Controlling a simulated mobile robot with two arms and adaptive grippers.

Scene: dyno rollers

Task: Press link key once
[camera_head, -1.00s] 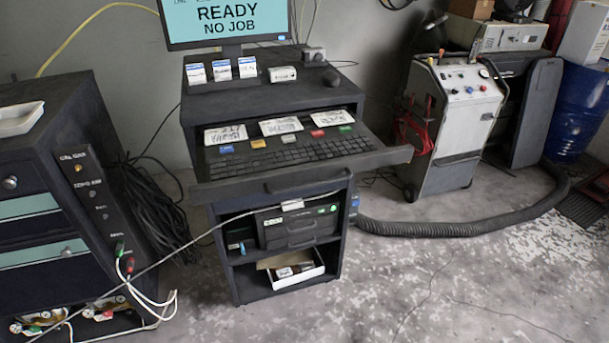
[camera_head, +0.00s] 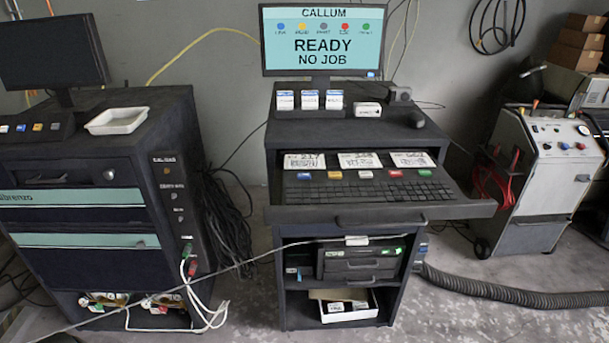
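A workstation cabinet (camera_head: 290,134) stands in the middle with a pulled-out keyboard tray (camera_head: 470,208). Above the keyboard (camera_head: 370,191) is a row of coloured keys: a blue key (camera_head: 304,176) at the left end, then yellow, white, red and green. The monitor (camera_head: 322,42) reads CALLUM, READY, NO JOB. Its legend has a blue dot at the left whose small label seems to read LINK. Neither of my grippers is in view.
A dark drawer cabinet at the left (camera_head: 75,215) carries a blank monitor (camera_head: 52,50), a small key panel (camera_head: 38,128) and a white tray (camera_head: 117,121). A cable crosses in front of the workstation. A white machine (camera_head: 545,185) and black hose (camera_head: 510,297) are at the right.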

